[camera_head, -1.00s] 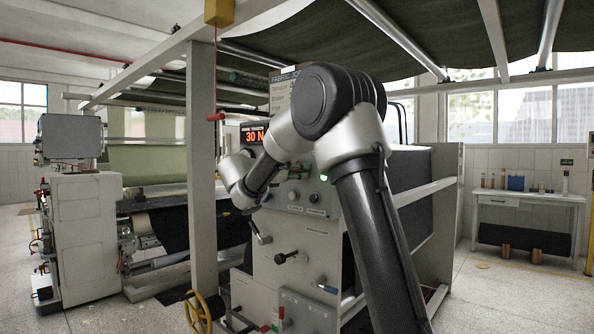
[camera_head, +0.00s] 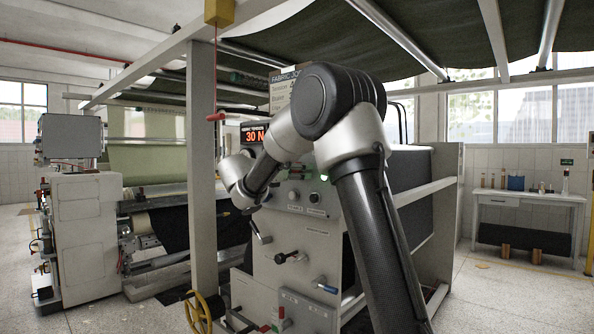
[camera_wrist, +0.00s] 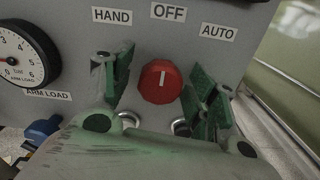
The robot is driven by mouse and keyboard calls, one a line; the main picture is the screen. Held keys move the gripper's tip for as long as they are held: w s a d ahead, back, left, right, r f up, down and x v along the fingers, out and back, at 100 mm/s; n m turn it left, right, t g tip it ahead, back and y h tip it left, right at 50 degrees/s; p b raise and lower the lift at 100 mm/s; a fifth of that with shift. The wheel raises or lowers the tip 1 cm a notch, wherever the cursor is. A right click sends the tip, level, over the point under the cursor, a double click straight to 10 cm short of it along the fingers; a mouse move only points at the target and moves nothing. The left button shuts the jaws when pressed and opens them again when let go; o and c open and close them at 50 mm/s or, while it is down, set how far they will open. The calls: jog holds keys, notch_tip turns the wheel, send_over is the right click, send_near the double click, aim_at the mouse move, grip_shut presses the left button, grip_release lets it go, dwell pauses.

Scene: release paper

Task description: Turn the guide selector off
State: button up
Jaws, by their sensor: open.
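The guide selector is a red knob (camera_wrist: 161,81) on a grey panel in the wrist view. Labels HAND (camera_wrist: 112,16), OFF (camera_wrist: 168,13) and AUTO (camera_wrist: 217,31) sit above it. Its short white mark points up, roughly toward OFF. My gripper (camera_wrist: 158,88) is open, with one finger on each side of the knob and gaps visible between them. How far the fingertips stand from the panel is hard to tell. In the head view my arm hides the gripper and the knob.
A round gauge (camera_wrist: 20,55) marked ARM LOAD is left of the knob. In the head view, the machine's panel (camera_head: 300,245) carries levers and a 30 N display (camera_head: 255,134). A white post (camera_head: 202,170) stands left of my arm. A side table (camera_head: 525,198) is far right.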

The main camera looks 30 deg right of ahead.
jog(key=shift+a, duration=0.1)
jog(key=v, duration=1.1)
jog(key=shift+s+a, duration=0.15)
jog(key=shift+a, duration=0.25)
